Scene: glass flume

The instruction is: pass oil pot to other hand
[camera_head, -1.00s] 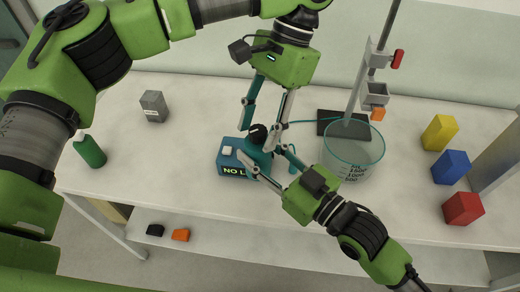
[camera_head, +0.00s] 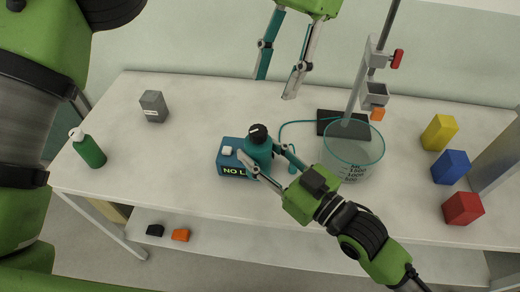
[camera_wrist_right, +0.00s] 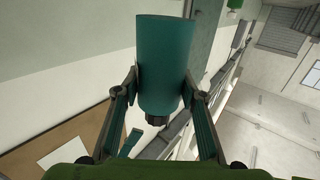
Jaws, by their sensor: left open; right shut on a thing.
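The oil pot is a teal bottle (camera_head: 257,152) with a black cap, in the middle of the head view. My right gripper (camera_head: 262,156) is shut around it from the lower right. In the right wrist view the teal body (camera_wrist_right: 165,60) sits between both fingers, with a dark knob at its lower end. My left gripper (camera_head: 276,88) is open and empty, above and behind the pot and apart from it. Whether the pot touches the table is hard to tell.
Yellow (camera_head: 439,133), blue (camera_head: 451,167) and red (camera_head: 463,208) blocks lie farther right. A green bottle (camera_head: 89,150) and grey box (camera_head: 153,106) are left.

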